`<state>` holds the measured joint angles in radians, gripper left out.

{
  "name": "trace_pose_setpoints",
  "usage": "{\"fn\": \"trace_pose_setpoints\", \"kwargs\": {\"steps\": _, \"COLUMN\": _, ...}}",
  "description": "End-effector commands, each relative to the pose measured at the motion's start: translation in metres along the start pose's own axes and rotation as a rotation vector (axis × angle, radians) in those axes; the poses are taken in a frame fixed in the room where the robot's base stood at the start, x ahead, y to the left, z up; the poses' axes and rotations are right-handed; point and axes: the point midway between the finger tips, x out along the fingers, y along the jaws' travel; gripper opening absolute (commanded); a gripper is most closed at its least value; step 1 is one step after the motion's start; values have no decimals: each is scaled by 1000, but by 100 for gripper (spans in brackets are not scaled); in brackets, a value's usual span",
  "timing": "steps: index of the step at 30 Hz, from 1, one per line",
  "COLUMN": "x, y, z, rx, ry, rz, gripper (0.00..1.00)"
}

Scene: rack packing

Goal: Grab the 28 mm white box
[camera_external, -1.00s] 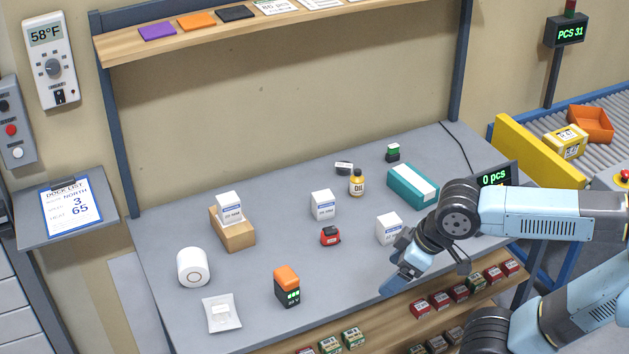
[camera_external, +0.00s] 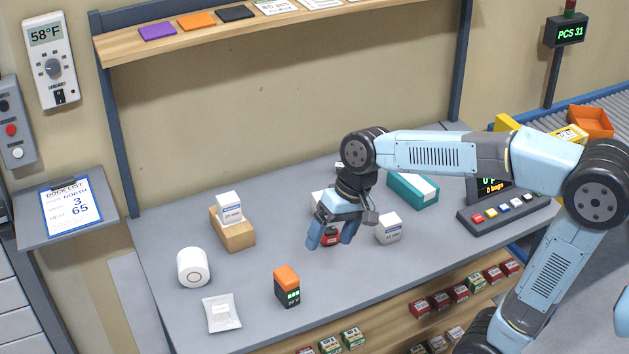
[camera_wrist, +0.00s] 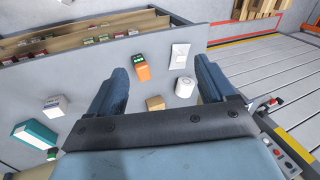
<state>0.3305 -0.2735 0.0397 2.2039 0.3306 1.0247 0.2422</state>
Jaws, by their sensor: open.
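Three white boxes with dark printed labels are on the grey table; the size print is too small for me to read surely. One white box (camera_external: 229,208) stands on a brown block (camera_external: 236,236) at the left. A second white box (camera_external: 317,200) is mostly hidden behind my gripper. A third white box (camera_external: 388,230) stands to the right of my gripper, and a white box also shows at the left of the wrist view (camera_wrist: 55,105). My gripper (camera_external: 331,241) is open and empty, above the table's middle, overlapping a red tape measure (camera_external: 329,237) in the external view.
A teal box (camera_external: 410,188) is at the back right, beside a dark button panel (camera_external: 505,212). Bare table lies between the brown block and my gripper.

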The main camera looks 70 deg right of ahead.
Motion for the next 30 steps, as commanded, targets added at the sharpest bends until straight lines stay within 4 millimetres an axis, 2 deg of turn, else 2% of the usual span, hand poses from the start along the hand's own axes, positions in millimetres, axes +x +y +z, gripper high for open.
{"fn": "trace_pose_setpoints", "kwargs": {"steps": 1, "x": 5, "y": 1, "z": -16, "rx": 59, "ry": -21, "rz": -9, "gripper": 83}}
{"fn": "trace_pose_setpoints", "kwargs": {"steps": 8, "x": 25, "y": 9, "z": -81, "rx": 312, "ry": -108, "rz": -72, "gripper": 83}}
{"fn": "trace_pose_setpoints", "kwargs": {"steps": 14, "x": 46, "y": 28, "z": -140, "rx": 533, "ry": -182, "rz": -136, "gripper": 83}}
{"fn": "trace_pose_setpoints", "kwargs": {"steps": 23, "x": 80, "y": 78, "z": -227, "rx": 860, "ry": -293, "rz": -254, "gripper": 83}}
{"fn": "trace_pose_setpoints", "kwargs": {"steps": 30, "x": 110, "y": 139, "z": -291, "rx": 1116, "ry": -383, "rz": -368, "gripper": 83}}
